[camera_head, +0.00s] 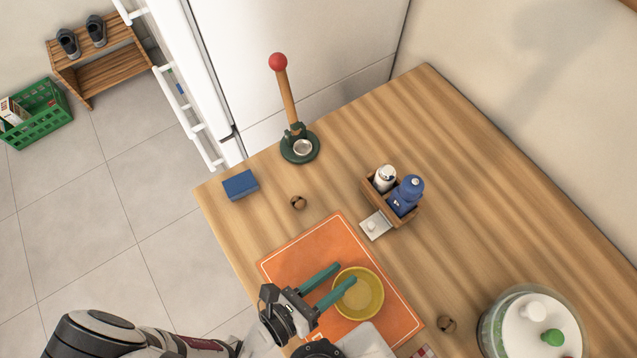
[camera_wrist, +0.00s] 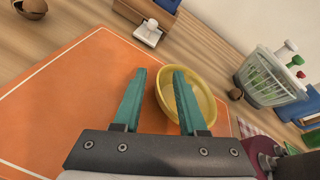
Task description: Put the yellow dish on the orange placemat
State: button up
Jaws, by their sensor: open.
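The yellow dish (camera_head: 362,299) is a round shallow bowl. It sits upright on the orange placemat (camera_head: 298,250), towards the mat's right side. My gripper (camera_head: 345,273) is open at the dish's upper left rim, with one teal finger overlapping the dish and the other outside it. In the wrist view, the dish (camera_wrist: 204,98) lies behind the right finger, its left rim between the two fingers of my gripper (camera_wrist: 160,72). The placemat (camera_wrist: 70,95) spreads out to the left there. I cannot tell whether a finger touches the rim. My arm hides the mat's lower part.
A wooden caddy (camera_head: 408,214) with a white shaker and blue bottle stands beyond the mat. A glass container (camera_head: 535,325) stands at right.

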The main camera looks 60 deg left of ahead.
jog(key=shift+r, duration=0.1)
jog(key=shift+s+r, duration=0.1)
jog(key=shift+s, duration=0.3)
jog(key=v, duration=1.1)
jog(key=shift+s, duration=0.15)
jog(key=shift+o, duration=0.3)
